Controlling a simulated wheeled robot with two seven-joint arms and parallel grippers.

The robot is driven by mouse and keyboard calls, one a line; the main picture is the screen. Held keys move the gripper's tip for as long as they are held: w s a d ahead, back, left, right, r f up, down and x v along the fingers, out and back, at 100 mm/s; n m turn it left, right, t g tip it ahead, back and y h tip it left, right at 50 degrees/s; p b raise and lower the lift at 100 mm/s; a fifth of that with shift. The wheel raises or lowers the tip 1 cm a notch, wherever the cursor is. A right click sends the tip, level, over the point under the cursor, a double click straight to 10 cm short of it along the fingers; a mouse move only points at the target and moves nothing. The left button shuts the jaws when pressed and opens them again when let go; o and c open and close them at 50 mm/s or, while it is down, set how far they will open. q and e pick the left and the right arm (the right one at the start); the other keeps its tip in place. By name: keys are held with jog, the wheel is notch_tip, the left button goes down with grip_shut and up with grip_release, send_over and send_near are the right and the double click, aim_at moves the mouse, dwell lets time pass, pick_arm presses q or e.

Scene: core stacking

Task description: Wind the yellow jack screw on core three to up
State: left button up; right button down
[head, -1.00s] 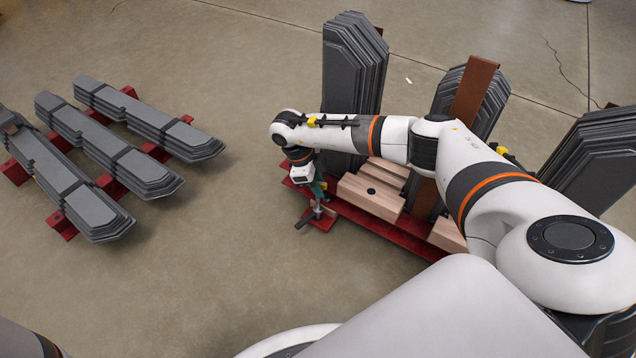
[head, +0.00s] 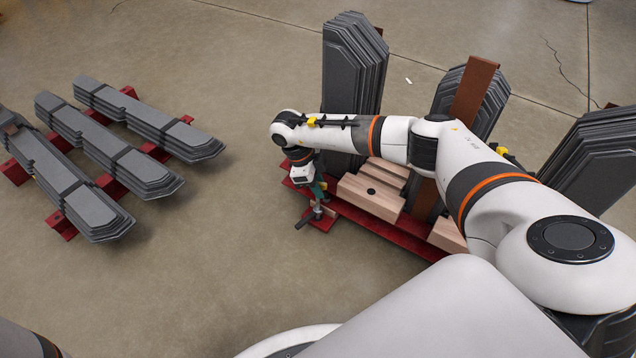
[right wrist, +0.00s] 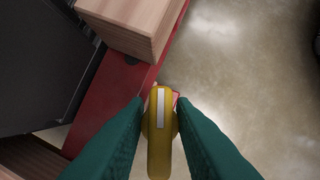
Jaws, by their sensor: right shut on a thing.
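My right gripper (head: 319,190) is down at the left end of a red base beam, below the bent right arm. In the right wrist view its green fingers (right wrist: 158,125) are shut on the yellow jack screw (right wrist: 158,150), one on each side of its handle, which has a white stripe on top. In the head view the gripper hides most of this screw. A dark bar with a small metal post (head: 308,218) shows just under the gripper. Which core is number three cannot be told from markings. My left gripper is not in view.
Wooden blocks (head: 371,195) sit on the red base (head: 347,213) right of the gripper. Tall grey stacked plates (head: 350,60) stand behind it, and more stand further right. Low grey stacks (head: 105,150) lie on red supports at left. The concrete floor between is clear.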

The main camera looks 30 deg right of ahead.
dwell(0.5)
jog(key=shift+r+n+p, duration=0.15)
jog(key=shift+n+p, duration=0.3)
jog(key=shift+n, duration=0.25)
jog(key=shift+n+t+h, duration=0.3)
jog(key=shift+n+t, duration=0.1)
jog(key=shift+n, duration=0.3)
